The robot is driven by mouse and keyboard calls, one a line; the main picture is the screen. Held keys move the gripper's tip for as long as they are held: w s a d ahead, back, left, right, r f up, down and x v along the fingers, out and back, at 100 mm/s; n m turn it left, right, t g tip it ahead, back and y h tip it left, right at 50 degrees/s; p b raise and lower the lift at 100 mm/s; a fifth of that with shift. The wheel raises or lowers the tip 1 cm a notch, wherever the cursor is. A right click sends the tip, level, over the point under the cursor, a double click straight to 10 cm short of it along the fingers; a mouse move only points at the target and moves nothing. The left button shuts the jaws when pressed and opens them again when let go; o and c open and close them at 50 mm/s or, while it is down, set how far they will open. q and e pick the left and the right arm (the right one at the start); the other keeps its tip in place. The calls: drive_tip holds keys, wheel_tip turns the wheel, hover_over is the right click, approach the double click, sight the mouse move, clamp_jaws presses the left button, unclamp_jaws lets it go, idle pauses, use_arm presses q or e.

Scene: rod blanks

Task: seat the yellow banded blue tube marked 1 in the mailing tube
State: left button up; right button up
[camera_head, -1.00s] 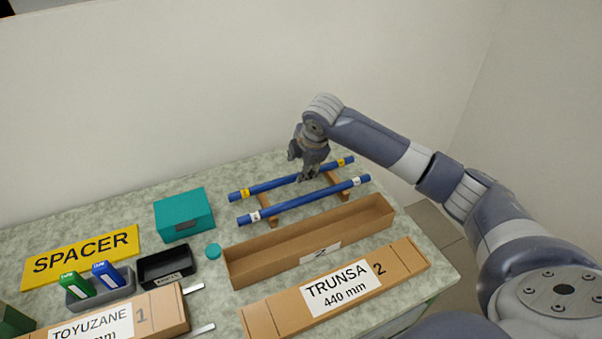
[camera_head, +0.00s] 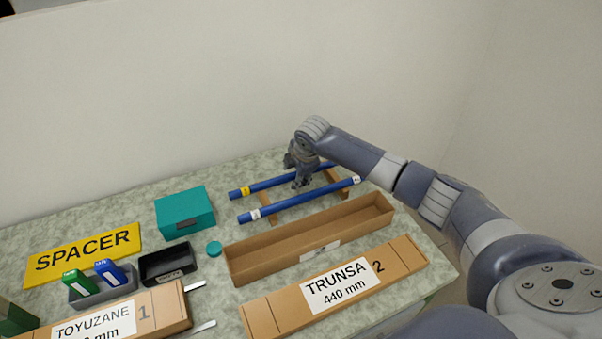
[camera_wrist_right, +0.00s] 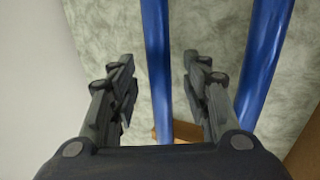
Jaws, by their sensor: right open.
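The yellow banded blue tube (camera_head: 265,186) lies at the back across wooden supports. Its right part is hidden behind my right gripper, and its mark is too small to read. A second blue tube with white bands (camera_head: 300,200) lies in front of it. My right gripper (camera_head: 300,184) is open over the yellow banded tube. In the right wrist view the open fingers (camera_wrist_right: 160,95) stand either side of one blue tube (camera_wrist_right: 158,70), with the other tube (camera_wrist_right: 265,65) outside them to the right. An open brown mailing box (camera_head: 310,238) stands in front of the tubes. My left gripper is not in view.
A closed carton labelled TRUNSA 440 mm 2 (camera_head: 335,288) lies in front. A TOYUZANE carton (camera_head: 110,322), black tray (camera_head: 168,264), teal box (camera_head: 184,211), teal cap (camera_head: 214,248) and yellow SPACER sign (camera_head: 84,254) are at the left. A wall stands behind the table.

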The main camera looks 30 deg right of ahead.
clamp_jaws()
